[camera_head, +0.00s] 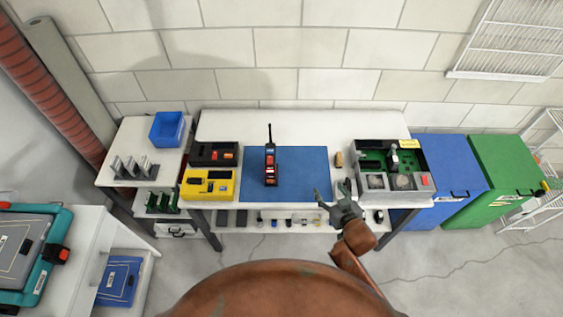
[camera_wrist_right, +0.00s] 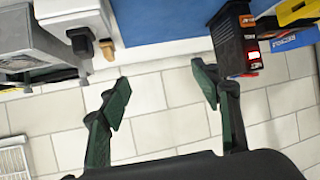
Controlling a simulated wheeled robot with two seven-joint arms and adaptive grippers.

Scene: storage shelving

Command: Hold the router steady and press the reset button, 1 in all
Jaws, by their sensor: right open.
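A dark device with red parts and one thin antenna (camera_head: 270,163) stands on the blue mat (camera_head: 308,165); I cannot tell for sure that it is the router. What looks like the same device shows in the right wrist view (camera_wrist_right: 234,40), beside one finger, with a lit red patch. No reset button can be made out. My right gripper (camera_head: 332,191) is open and empty near the mat's front right corner, to the right of the device. Its two spread fingers (camera_wrist_right: 160,97) also show in the right wrist view. My left gripper is out of view.
A yellow box (camera_head: 209,184) and a black box (camera_head: 213,153) sit left of the mat. A grey case with green inside (camera_head: 393,180) and a small tan object (camera_head: 339,160) are on the right. A blue bin (camera_head: 168,130) stands far left. The mat's right part is clear.

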